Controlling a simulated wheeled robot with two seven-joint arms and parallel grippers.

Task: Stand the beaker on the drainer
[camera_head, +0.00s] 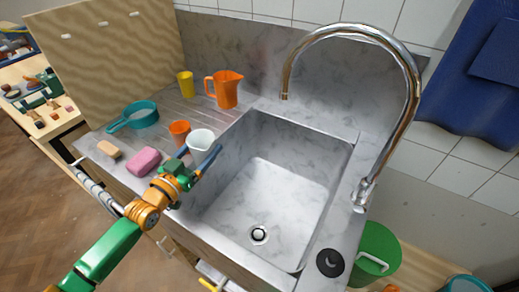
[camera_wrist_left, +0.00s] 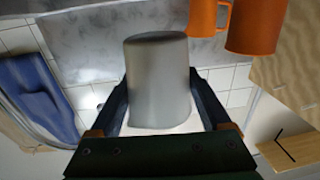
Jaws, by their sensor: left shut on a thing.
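The beaker looks to be the white cup (camera_head: 201,140), its open mouth facing up in the head view. My left gripper (camera_head: 198,156) is shut on it, with the fingers on either side. In the left wrist view the beaker (camera_wrist_left: 157,80) looks pale grey and sits between the two dark fingers (camera_wrist_left: 158,105). The drainer is the grooved surface (camera_head: 160,133) left of the sink. The beaker is near the drainer's sink-side edge; I cannot tell whether its base touches. My right gripper is not in view.
Behind the beaker are an orange cup (camera_head: 180,132), an orange jug (camera_head: 227,89) and a yellow cup (camera_head: 185,84). A teal pan (camera_head: 140,115), pink sponge (camera_head: 145,161) and tan block (camera_head: 109,149) lie left. The sink (camera_head: 275,195) is empty; a tall tap (camera_head: 408,110) arches over it.

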